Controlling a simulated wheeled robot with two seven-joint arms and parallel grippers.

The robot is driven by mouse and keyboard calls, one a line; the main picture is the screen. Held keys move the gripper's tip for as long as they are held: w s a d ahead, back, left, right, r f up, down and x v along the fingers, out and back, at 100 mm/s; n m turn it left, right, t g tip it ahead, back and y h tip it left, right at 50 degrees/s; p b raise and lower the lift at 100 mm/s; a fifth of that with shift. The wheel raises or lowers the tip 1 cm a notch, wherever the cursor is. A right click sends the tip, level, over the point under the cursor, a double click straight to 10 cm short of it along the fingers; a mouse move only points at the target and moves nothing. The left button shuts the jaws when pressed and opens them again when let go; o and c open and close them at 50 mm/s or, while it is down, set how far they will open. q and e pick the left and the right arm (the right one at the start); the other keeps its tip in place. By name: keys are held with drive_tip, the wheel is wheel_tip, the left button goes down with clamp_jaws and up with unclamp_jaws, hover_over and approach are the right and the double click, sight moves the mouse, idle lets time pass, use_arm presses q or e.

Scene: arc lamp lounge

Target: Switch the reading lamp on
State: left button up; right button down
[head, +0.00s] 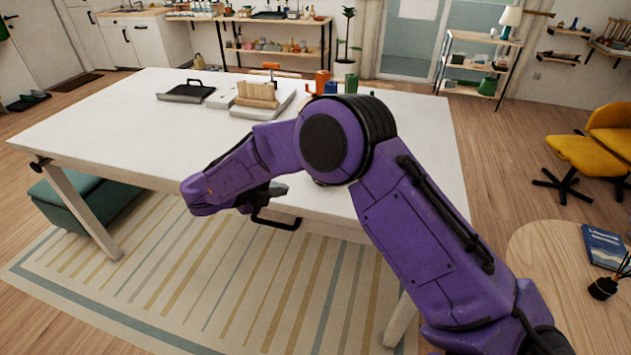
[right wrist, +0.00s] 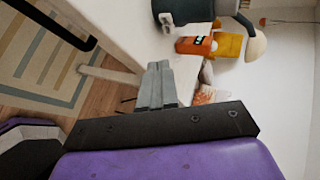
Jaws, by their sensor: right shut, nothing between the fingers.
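A small lamp with a pale shade (head: 510,17) stands on top of the shelf unit at the back right in the head view; I cannot tell whether it is the reading lamp or whether it is lit. No switch can be made out. My right gripper (head: 274,190) is at the near edge of the white table (head: 110,120), far from that lamp, partly hidden by my own purple arm. In the right wrist view its grey fingers (right wrist: 157,85) are shut and empty, beside the table's edge. My left gripper is not in view.
A black handle (head: 277,222) juts from the table's front, close below my right gripper. A black tray (head: 187,92), a wooden rack (head: 257,94) and orange items (head: 322,82) stand farther back. The table's left part is clear. A yellow chair (head: 590,155) stands right.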

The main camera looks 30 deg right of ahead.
drive_tip(key=p+x, duration=0.4)
drive_tip(key=x, duration=0.6)
drive_tip(key=shift+d+r, duration=0.1)
drive_tip(key=shift+r, duration=0.05)
drive_tip(key=d+p, duration=0.1)
drive_tip(key=d, duration=0.1)
drive_tip(key=shift+w+d+p, duration=0.25)
drive_tip(key=shift+d+p, duration=0.1)
drive_tip(key=shift+w+d, duration=0.1)
drive_tip(key=shift+d, duration=0.55)
drive_tip(key=shift+a+f, duration=0.1)
drive_tip(key=shift+f, duration=0.15)
